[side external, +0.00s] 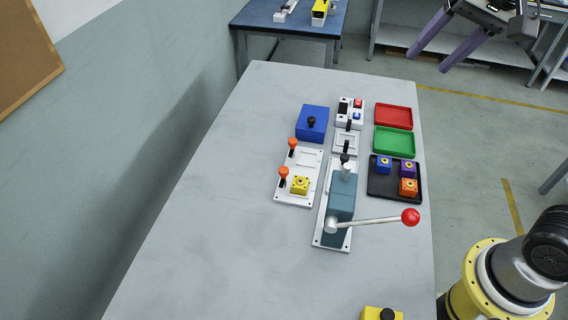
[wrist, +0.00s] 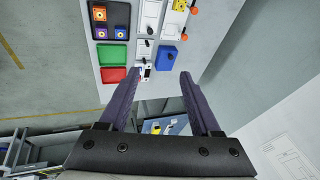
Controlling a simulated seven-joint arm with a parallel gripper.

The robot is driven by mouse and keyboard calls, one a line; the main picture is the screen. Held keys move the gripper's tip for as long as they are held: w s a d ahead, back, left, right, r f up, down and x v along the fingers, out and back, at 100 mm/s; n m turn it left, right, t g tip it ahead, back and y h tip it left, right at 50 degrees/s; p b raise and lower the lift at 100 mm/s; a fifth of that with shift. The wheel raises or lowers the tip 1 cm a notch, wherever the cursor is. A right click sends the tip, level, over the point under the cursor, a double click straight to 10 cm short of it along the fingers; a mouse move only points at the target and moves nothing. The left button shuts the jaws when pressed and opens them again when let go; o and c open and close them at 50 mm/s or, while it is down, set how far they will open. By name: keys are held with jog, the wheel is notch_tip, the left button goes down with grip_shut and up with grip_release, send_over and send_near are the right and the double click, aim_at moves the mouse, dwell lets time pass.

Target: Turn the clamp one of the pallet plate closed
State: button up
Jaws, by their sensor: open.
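The white pallet plate (side external: 297,201) lies on the table, left of the teal gantry. It bears two clamps with orange knobs, a far clamp (side external: 292,145) and a near clamp (side external: 283,172); both knobs stand up at its left edge. I cannot tell which is clamp one, nor how far either is turned. A yellow block (side external: 300,185) sits on the plate beside the near clamp. My gripper (side external: 428,60) is open and empty, at the upper right, well away from the plate. In the wrist view its purple fingers (wrist: 159,72) are wide apart, with the plate (wrist: 172,22) beyond them.
The teal gantry (side external: 342,198) has a lever with a red ball (side external: 410,216) reaching right. A blue box (side external: 312,122), a button box (side external: 350,112), red (side external: 393,117) and green (side external: 394,141) trays and a black tray (side external: 380,190) of blocks stand nearby. The table's left side is clear.

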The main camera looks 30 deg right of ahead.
jog(key=w+a+f+m+g, duration=0.1)
jog(key=w+a, duration=0.1)
jog(key=w, duration=0.3)
jog(key=w+a+f+m, duration=0.1)
jog(key=w+a+f, duration=0.15)
jog(key=w, duration=0.25)
jog(key=n+g, duration=0.1)
jog(key=g, duration=0.3)
send_over(284, 169)
notch_tip(284, 169, down, 18)
notch_tip(284, 169, down, 14)
jog(key=shift+r, duration=0.2)
grip_shut()
